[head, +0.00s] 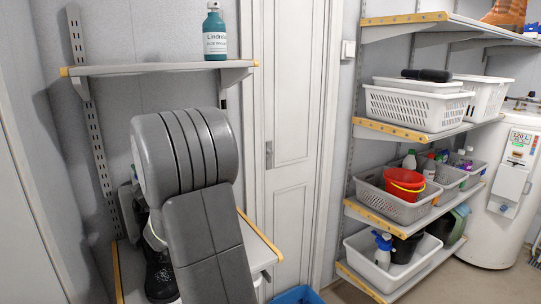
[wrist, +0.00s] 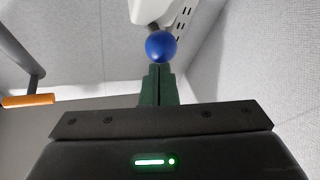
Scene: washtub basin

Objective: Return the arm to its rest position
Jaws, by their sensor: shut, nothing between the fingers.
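My arm (head: 185,155) is folded up in front of the left shelves in the head view, its thick grey links covering part of the lower shelf. My gripper (wrist: 159,72) shows in the wrist view as two green fingers pressed together, with nothing held between them. A blue ball (wrist: 160,46) on a white part lies just beyond the fingertips; I cannot tell whether they touch. The gripper is hidden behind my arm links in the head view.
A teal bottle (head: 214,35) stands on the upper left shelf (head: 140,71). Black boots (head: 159,275) sit on the lower shelf behind my arm. A blue tub (head: 297,295) is on the floor. Right shelves hold baskets and a red bucket (head: 404,183). A white boiler (head: 506,190) stands far right.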

